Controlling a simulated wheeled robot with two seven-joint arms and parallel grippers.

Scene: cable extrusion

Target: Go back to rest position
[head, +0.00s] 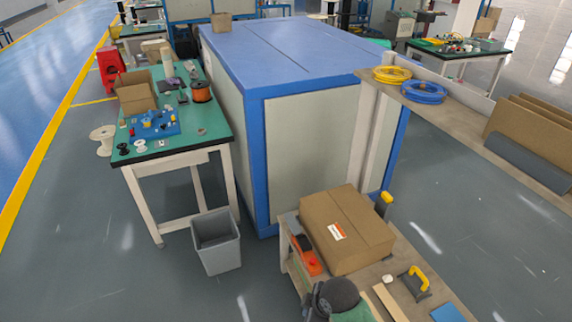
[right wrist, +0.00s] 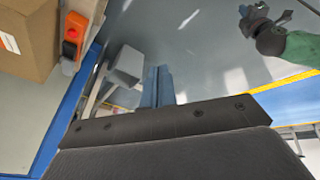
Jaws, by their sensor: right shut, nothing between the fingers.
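My right gripper (head: 311,299) shows at the bottom of the head view, with its dark round wrist and green arm, close to the near left side of the cardboard box (head: 345,228). Its fingers are shut and empty; in the right wrist view they show as a narrow blue-grey pair (right wrist: 157,86) over the floor. A dark gripper on a green arm, apparently my left gripper (right wrist: 264,14), shows at the top right of the right wrist view. Its finger gap is too unclear to judge. It is not seen in the head view.
The near bench (head: 385,268) holds the box, an orange-red tool (head: 308,256) and a yellow-handled tool (head: 418,278). A grey bin (head: 216,241) stands on the floor left of it. A green-topped table (head: 205,120) and a large blue cabinet (head: 285,50) stand beyond.

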